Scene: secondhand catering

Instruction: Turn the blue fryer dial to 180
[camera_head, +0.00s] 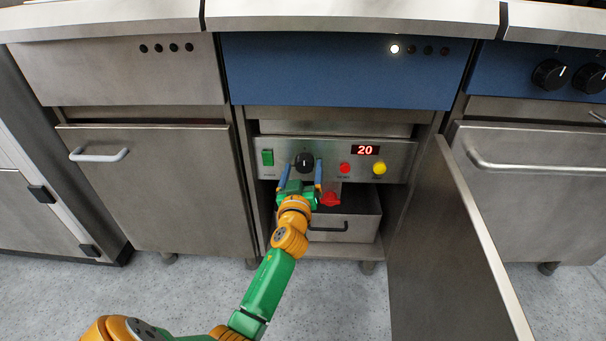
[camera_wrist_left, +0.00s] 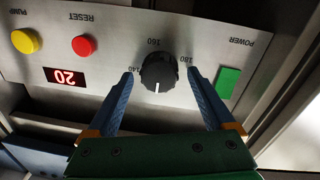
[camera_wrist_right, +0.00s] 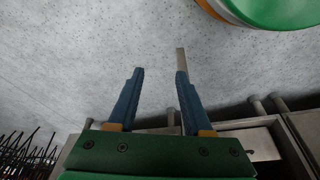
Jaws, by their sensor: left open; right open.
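The blue fryer (camera_head: 340,75) has an open cabinet with a steel control panel (camera_head: 400,160). Its black dial (camera_head: 304,161) also shows in the left wrist view (camera_wrist_left: 158,72), upside down. The dial's white mark points away from the 160 label; 140 and 180 are printed on either side of 160. My left gripper (camera_head: 303,166) is open, with one blue finger on each side of the dial; in the left wrist view small gaps show between fingers and knob. My right gripper (camera_wrist_right: 160,72) is open and empty, facing the floor, and is outside the head view.
The panel has a green power switch (camera_head: 267,157), a red reset button (camera_head: 345,167), a yellow pump button (camera_head: 379,168) and a display (camera_head: 365,150) reading 20. A red valve handle (camera_head: 330,199) sits below. The cabinet door (camera_head: 450,220) stands open at right.

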